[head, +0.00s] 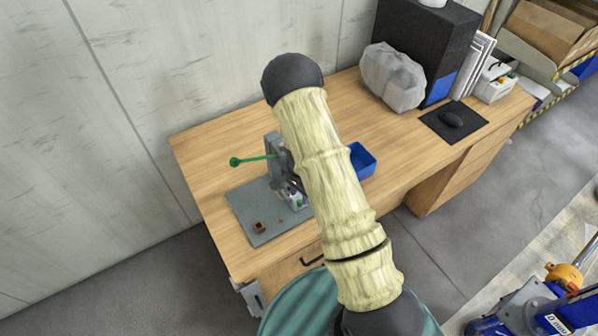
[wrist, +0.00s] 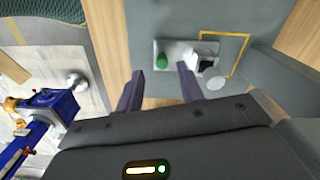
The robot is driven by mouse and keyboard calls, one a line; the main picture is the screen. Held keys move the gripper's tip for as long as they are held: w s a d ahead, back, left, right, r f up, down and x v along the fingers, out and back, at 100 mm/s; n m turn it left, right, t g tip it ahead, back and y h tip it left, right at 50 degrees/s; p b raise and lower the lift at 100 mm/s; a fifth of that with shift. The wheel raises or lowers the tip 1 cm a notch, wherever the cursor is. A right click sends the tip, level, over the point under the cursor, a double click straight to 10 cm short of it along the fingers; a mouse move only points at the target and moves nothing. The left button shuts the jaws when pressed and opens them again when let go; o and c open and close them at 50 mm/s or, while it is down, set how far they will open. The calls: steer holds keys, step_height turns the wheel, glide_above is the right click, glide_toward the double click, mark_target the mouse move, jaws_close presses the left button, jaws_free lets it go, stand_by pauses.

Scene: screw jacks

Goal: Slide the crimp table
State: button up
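A grey bench press (head: 274,160) with a green lever (head: 250,160) stands on a grey mat (head: 262,222) on the wooden desk, partly hidden by my arm. In the wrist view, a pale metal plate (wrist: 176,47), apparently the crimp table, carries a round green knob (wrist: 162,61) and a white-and-black piece (wrist: 205,61). My gripper (wrist: 159,80) is open, its two dark fingers apart. The knob appears between the fingertips in the picture; no contact shows. My gripper cannot be made out in the head view.
A blue bin (head: 362,160) is right of the press, partly behind my arm. A small brown block (head: 258,227) lies on the mat. A bagged object (head: 392,77), dark cabinet (head: 428,40) and mouse pad (head: 453,121) occupy the desk's right side. A yellow outline (wrist: 233,52) is beside the plate.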

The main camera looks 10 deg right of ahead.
step_height(320, 180, up, 14)
steer(key=b, duration=0.1)
steer(key=shift+a, duration=0.1)
steer(key=c, duration=0.3)
steer(key=shift+s+f, duration=0.15)
steer(key=shift+f, duration=0.15)
steer(key=c, duration=0.4)
steer(key=s+d+f+n+g, duration=0.1)
steer(key=s+d+f+n, duration=0.1)
steer(key=s+d+f+n+g, duration=0.1)
steer(key=s+f+n, duration=0.1)
steer(key=f+n, duration=0.1)
steer(key=s+d+f+n, duration=0.2)
steer(key=f+n, duration=0.1)
steer(key=shift+d+g+y, duration=0.3)
steer(key=shift+g, duration=0.1)
jaws_close()
steer(key=s+d+f+n+y, duration=0.2)
steer(key=s+f+n+y, duration=0.35)
steer(key=n, duration=1.25)
steer(key=w+d+r+n+t, duration=0.3)
steer(key=w+r+n+t, duration=0.1)
steer(key=n, duration=0.4)
steer(key=shift+w+r+n+t+y+b, duration=0.25)
steer(key=shift+w+n+t+y+b, duration=0.05)
steer(key=shift+t+y+b, duration=0.2)
